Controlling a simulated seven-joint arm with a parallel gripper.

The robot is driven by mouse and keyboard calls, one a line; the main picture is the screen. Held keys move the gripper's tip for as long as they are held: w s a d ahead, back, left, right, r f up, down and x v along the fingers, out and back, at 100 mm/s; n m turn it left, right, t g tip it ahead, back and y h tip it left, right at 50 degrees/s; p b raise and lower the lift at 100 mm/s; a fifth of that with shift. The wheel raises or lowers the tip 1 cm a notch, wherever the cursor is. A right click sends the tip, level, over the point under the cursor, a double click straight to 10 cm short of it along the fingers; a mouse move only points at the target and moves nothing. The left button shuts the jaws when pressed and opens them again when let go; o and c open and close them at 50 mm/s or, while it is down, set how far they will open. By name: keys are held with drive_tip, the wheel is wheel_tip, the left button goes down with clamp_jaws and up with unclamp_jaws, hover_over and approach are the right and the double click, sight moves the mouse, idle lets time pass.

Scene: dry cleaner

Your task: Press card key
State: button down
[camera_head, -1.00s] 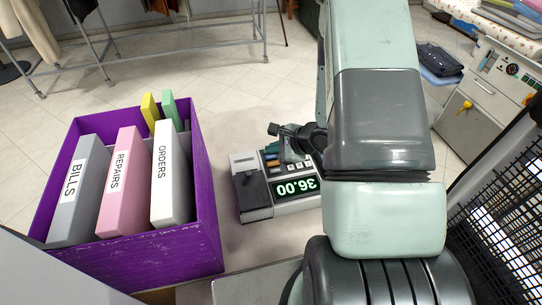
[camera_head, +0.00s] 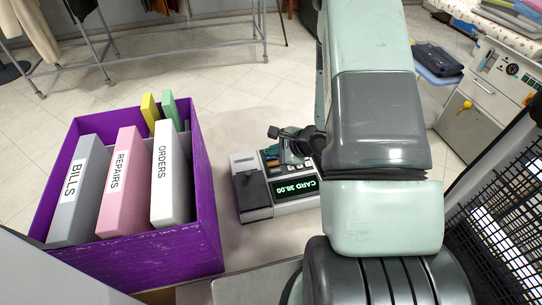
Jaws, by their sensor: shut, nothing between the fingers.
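The card key is one of the keys on the grey cash register (camera_head: 292,206), which stands on the counter right of the purple box. The register's green display (camera_head: 294,188) reads "CARD 36.00", upside down from here. Coloured and white keys show beside the display. My gripper (camera_head: 287,158) is shut and empty, pointing down at the key area of the register. It hides part of the keys, so I cannot tell which key is under its tips or whether they touch it.
A purple box (camera_head: 205,205) holding upright binders labelled BILLS, REPAIRS and ORDERS stands left of the register. A black wire mesh (camera_head: 505,225) is at the right. Bare counter (camera_head: 228,125) lies behind the register.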

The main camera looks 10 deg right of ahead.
sight(273, 159)
idle(0.4)
drive_tip(key=shift+r, duration=0.7)
drive_tip(key=shift+r, duration=2.55)
